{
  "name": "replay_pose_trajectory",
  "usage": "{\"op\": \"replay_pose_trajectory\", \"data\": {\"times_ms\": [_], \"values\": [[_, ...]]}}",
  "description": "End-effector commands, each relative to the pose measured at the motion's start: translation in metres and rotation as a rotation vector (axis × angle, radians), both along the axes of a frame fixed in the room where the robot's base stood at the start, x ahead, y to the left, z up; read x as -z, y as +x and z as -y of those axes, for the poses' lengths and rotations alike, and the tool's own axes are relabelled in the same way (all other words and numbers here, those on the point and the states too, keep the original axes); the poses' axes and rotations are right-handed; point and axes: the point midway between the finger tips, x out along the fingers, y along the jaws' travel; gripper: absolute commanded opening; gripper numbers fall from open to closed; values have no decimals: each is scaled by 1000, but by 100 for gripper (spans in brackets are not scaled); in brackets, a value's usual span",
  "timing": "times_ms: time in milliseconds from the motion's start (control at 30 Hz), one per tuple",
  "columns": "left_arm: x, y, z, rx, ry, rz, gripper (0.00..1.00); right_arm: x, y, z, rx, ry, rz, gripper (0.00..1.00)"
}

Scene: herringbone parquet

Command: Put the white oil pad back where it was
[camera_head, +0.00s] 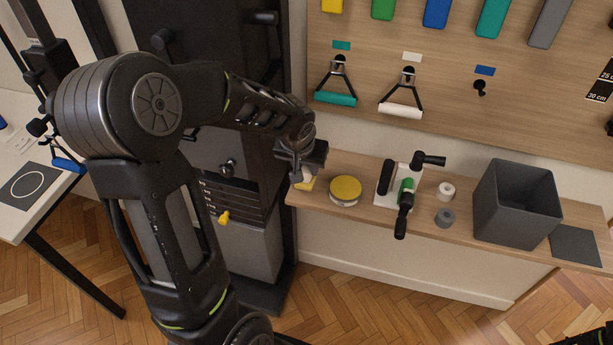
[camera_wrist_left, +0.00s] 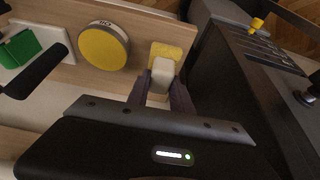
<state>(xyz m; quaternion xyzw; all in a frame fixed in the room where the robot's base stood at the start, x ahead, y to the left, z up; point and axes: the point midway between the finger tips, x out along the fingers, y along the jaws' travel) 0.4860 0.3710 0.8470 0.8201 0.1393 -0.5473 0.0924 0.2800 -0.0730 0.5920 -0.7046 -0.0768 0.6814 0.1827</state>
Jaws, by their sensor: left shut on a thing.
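The white oil pad (camera_wrist_left: 162,71) is a small pale block in the left wrist view, between the fingers of my left gripper (camera_wrist_left: 161,88). The gripper is shut on it. Just beyond the pad is a yellow patch (camera_wrist_left: 168,50) at the shelf's end; I cannot tell whether the pad touches it. In the head view my left gripper (camera_head: 303,170) is at the left end of the wooden shelf, and the wrist mostly hides the pad.
A round yellow-topped tin (camera_head: 345,190) stands just right of the gripper. Further along are a white stand with a green-and-black tool (camera_head: 405,190), small rolls (camera_head: 446,191) and a grey bin (camera_head: 517,204). A dark machine (camera_head: 240,120) stands close on the left.

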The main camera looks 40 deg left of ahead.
Motion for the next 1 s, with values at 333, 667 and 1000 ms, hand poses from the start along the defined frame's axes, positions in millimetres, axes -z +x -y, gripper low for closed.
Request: {"op": "replay_pose_trajectory", "data": {"times_ms": [333, 667, 1000], "values": [[23, -1, 1, 1, 0, -4, 0, 3, 0, 0, 0, 0, 0, 27], [38, -1, 0, 1, -1, -2, 0, 4, 0, 0, 0, 0, 0, 27], [37, 0, 0, 1, -1, -1, 48, 4, 0, 0, 0, 0, 0, 27]]}}
